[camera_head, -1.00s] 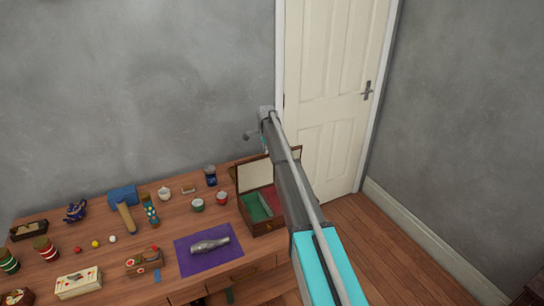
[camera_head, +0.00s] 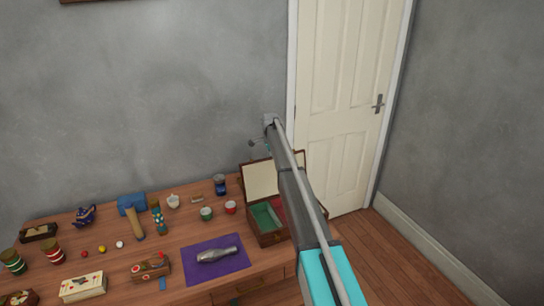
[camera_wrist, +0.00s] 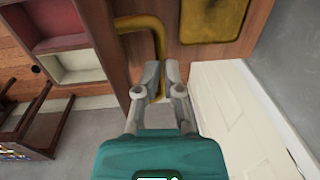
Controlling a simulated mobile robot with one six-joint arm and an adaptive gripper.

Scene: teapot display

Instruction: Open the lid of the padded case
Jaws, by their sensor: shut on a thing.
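The padded case (camera_head: 272,239) stands at the right end of the wooden table, with green and red padded compartments. Its lid (camera_head: 261,179) stands up at the back, showing a cream lining; my arm covers the right part of both. In the wrist view, the red and cream compartments (camera_wrist: 48,22) show at upper left. My gripper (camera_wrist: 160,75) is shut on a curved brass handle (camera_wrist: 147,24) beside a wooden panel. I cannot tell which part of the case this panel is.
A purple mat (camera_head: 236,270) with a silver bottle-shaped thing lies left of the case. Small red and green pots (camera_head: 207,214), a blue-headed mallet (camera_head: 131,204) and several boxes fill the table leftward. A white door (camera_head: 345,110) is behind at right. Open floor lies to the right.

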